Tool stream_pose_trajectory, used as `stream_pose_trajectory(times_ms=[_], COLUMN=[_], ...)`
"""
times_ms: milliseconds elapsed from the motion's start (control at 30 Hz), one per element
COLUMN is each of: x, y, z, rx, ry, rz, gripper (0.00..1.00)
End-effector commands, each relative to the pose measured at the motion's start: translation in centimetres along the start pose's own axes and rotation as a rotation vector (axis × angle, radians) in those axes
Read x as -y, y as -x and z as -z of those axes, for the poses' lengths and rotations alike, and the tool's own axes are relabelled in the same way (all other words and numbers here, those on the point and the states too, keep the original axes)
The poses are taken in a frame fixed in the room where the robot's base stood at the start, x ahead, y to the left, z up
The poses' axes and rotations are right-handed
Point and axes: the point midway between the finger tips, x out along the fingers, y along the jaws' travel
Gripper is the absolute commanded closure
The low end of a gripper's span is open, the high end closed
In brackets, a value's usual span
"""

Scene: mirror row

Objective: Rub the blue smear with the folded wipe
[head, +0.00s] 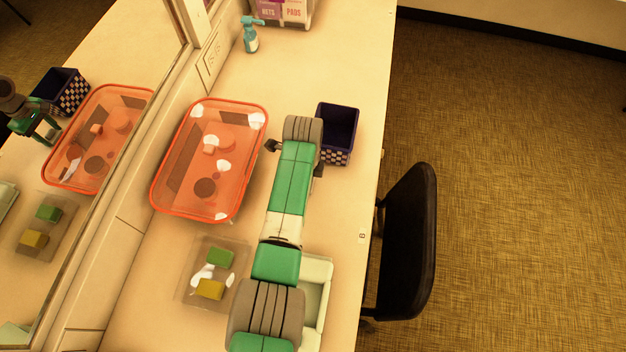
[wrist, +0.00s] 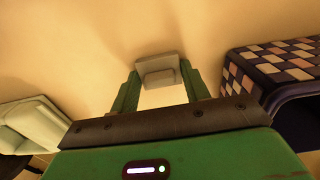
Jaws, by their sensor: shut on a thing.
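In the wrist view, my gripper (wrist: 158,80) has its two green fingers closed on a small pale grey block, which looks like the folded wipe (wrist: 160,66). The wipe sits between the fingertips over the bare cream counter (wrist: 90,35). I cannot tell whether it touches the counter. No blue smear shows in either view.
A dark blue checkered bin (head: 337,130) stands right of my arm, close by in the wrist view (wrist: 270,70). An orange tray (head: 158,190) lies left. A clear mat (head: 186,285) holds green and yellow blocks. A pale green tray (head: 318,275) is partly hidden. A spray bottle (head: 250,41) stands farther back.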

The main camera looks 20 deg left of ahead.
Motion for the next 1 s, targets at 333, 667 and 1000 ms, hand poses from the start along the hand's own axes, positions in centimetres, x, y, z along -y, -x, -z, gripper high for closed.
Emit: stream_pose_trajectory(times_ms=[333,667,1000], x=[0.0,0.0,0.0], y=[4.3,7.2,8.2], z=[0.1,0.4,0.5], rx=[0.0,0.0,0.0], ry=[-0.004,-0.008,-0.01], rz=[0.0,0.001,0.001], gripper=[0.75,0.75,0.75])
